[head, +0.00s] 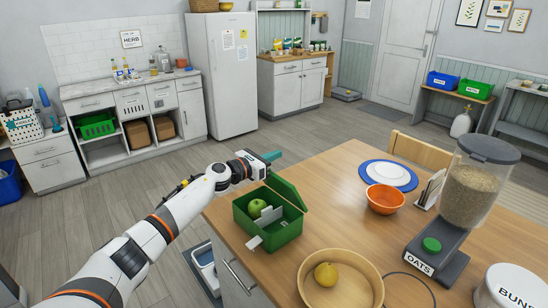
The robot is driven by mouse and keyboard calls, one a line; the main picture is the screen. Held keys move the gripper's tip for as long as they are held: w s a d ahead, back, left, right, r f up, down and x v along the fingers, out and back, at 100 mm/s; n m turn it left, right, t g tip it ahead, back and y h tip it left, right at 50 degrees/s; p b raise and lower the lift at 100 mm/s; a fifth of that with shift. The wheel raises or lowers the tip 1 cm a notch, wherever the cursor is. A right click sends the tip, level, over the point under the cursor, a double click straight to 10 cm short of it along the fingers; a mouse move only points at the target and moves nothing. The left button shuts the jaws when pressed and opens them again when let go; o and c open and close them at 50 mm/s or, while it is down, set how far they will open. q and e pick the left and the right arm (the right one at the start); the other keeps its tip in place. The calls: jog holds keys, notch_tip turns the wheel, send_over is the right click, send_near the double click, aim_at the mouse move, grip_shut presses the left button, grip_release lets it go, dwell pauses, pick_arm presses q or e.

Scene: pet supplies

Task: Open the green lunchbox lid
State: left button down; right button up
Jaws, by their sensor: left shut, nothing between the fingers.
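The green lunchbox (287,232) stands on the wooden table near its left edge. Its lid (288,191) is raised and tilted at the back right, so the inside shows. A green apple (257,206) and a pale divider (268,218) are inside. A small pale tab (254,242) is at the box's front. My left gripper (272,156) is shut and empty, just above and behind the lid's upper left edge. I cannot tell whether it touches the lid. My right gripper is not in view.
A wooden bowl with a yellow fruit (326,274) stands in front of the lunchbox. An orange bowl (385,199), a blue-rimmed plate (366,171) and an oats dispenser (468,190) are to the right. The tabletop between lunchbox and orange bowl is clear. A chair (420,152) stands behind.

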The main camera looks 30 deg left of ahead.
pick_arm(q)
jog(key=shift+w+d, duration=0.1)
jog(key=shift+d, duration=0.1)
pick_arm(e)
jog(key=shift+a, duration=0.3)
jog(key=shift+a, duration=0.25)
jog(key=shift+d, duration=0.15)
pick_arm(q)
jog(key=shift+f, duration=0.1)
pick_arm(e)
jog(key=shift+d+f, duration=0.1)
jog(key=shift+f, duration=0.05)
